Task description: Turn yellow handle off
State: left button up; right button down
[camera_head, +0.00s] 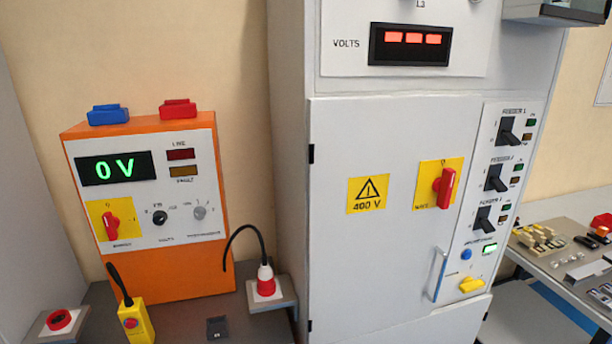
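A small yellow handle (471,285) sits low on the right-hand panel of the grey cabinet (365,130), below a lit green indicator (489,249) and a blue button (466,254). It lies roughly sideways with a slight tilt; its label is too small to read. Higher on the cabinet door, a red rotary handle (445,187) stands roughly upright on a yellow plate. Neither of my grippers is in view, and nothing touches the yellow handle.
A vertical door pull (439,274) stands just left of the yellow handle. Several black feeder switches (495,178) are above it. An orange tester (180,270) reading 0 V stands at left. A table (560,208) with small parts is at right.

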aim_at(469, 285)
jog(key=z, duration=1.25)
jog(key=i+j, duration=0.1)
jog(key=i, duration=0.8)
